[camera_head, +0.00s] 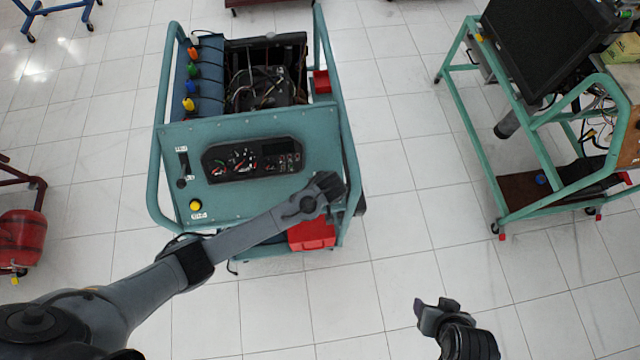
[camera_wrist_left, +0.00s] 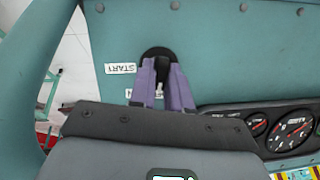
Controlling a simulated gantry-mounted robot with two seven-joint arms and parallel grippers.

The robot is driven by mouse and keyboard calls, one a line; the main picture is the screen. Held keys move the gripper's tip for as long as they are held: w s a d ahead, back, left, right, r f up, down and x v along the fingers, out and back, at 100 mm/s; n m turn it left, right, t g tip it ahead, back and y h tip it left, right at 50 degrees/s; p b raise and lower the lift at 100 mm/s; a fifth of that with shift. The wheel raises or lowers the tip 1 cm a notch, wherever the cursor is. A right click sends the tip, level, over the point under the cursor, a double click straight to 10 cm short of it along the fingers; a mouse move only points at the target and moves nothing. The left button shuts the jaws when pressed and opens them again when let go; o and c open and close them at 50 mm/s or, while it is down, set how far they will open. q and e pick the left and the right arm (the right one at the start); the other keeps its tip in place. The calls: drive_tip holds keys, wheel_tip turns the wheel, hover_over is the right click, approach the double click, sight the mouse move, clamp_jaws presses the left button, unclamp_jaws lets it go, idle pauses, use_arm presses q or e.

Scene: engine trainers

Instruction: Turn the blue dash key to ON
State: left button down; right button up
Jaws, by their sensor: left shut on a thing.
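The dash panel (camera_head: 255,190) of the teal engine trainer faces me in the head view. My left gripper (camera_head: 332,186) is at the panel's right side and covers the key there. In the left wrist view, the purple fingers of my left gripper (camera_wrist_left: 162,72) are shut on the key at a round black switch (camera_wrist_left: 155,52). The key is mostly hidden between the fingers, so its blue colour and angle cannot be made out. My right gripper (camera_head: 435,308) is low at the right, over the floor, away from the trainer.
A gauge cluster (camera_head: 252,158) sits mid-panel, with a yellow button (camera_head: 195,205) at lower left. The teal tube frame (camera_head: 345,120) rises around the trainer. A red box (camera_head: 312,234) is below the panel. Another teal stand (camera_head: 480,170) is at right; tiled floor lies between.

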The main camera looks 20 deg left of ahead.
use_arm(q)
drive_tip(key=m+y+p, duration=0.1)
drive_tip(key=m+p, duration=0.1)
drive_tip(key=m, duration=0.1)
drive_tip(key=shift+d+r, duration=0.1)
drive_tip(key=shift+d+m+y+p, duration=0.1)
drive_tip(key=shift+m+y+p, duration=0.4)
drive_tip(key=shift+m, duration=0.9)
drive_tip(key=shift+f, duration=0.2)
drive_tip(key=c, duration=1.2)
unclamp_jaws()
drive_tip(key=shift+o, duration=0.2)
drive_tip(key=v, duration=1.1)
drive_tip(key=shift+w, duration=0.2)
